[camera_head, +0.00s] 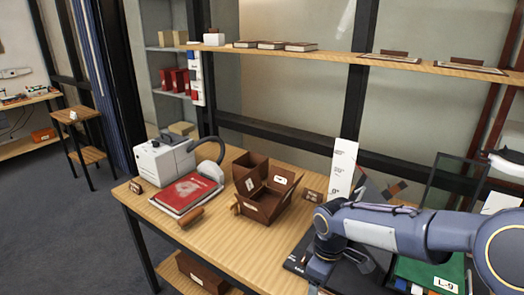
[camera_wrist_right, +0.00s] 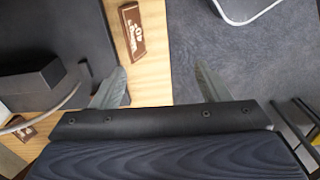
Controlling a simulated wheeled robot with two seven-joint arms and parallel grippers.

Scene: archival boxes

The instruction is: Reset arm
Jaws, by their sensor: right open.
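My right arm reaches in from the right side of the head view, above the wooden table (camera_head: 190,247). Its gripper is not clear there, as the wrist points down at the bottom edge. In the right wrist view, my right gripper (camera_wrist_right: 160,88) is open, its two pale fingers apart with nothing between them. Below it are bare wood and a small brown label block (camera_wrist_right: 137,33), which lies beyond the fingers. My left gripper is in neither view.
An open brown archival box (camera_head: 265,203), a red book (camera_head: 187,192) and a white machine (camera_head: 163,160) stand on the table. A white upright card (camera_head: 343,168) stands behind my arm. A green folder (camera_head: 432,272) lies at right. A wall shelf (camera_head: 330,57) runs above.

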